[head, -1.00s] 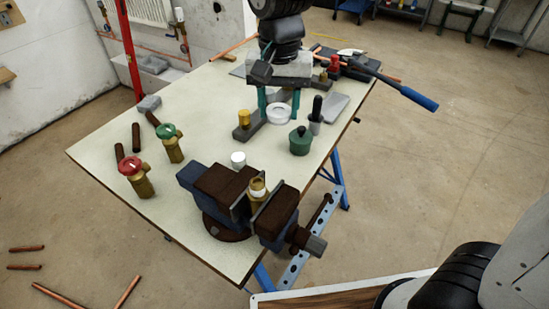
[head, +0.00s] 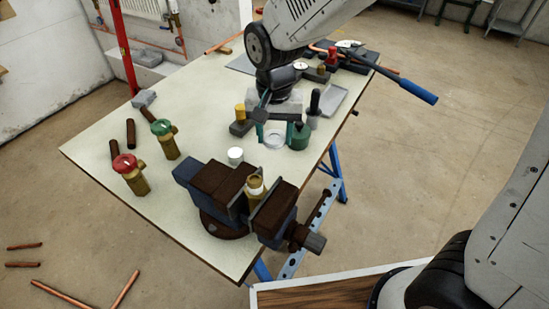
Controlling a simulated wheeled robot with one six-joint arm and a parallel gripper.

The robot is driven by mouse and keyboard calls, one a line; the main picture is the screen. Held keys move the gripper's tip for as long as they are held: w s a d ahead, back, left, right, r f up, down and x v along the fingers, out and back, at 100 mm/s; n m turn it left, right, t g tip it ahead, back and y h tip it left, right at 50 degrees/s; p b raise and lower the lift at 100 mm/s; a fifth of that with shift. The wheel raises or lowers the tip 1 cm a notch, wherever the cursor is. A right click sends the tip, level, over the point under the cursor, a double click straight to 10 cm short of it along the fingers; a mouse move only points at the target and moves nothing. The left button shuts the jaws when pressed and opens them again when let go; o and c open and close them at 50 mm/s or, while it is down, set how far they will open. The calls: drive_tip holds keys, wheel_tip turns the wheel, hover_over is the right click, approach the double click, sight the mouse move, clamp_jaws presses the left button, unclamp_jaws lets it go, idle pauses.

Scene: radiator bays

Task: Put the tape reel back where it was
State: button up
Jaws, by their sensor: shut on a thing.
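The white ring-shaped tape reel (head: 274,140) is between the teal fingers of my gripper (head: 275,137), which is shut on it. The gripper points down over the middle of the workbench, just left of a green round container (head: 299,136). I cannot tell whether the reel touches the bench top or hangs slightly above it. My arm hides part of the bench behind the gripper.
A vise (head: 222,195) holds a brass fitting (head: 255,188) at the front. A small white cylinder (head: 235,156) stands behind it. Red-handled (head: 130,176) and green-handled (head: 165,140) valves stand left. A yellow-topped block (head: 240,122) and a black-handled tool (head: 314,108) flank the gripper.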

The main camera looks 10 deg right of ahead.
sight(275, 164)
drive_tip(key=shift+f, duration=3.6)
drive_tip(key=shift+f, duration=0.15)
drive_tip(key=o, duration=0.8)
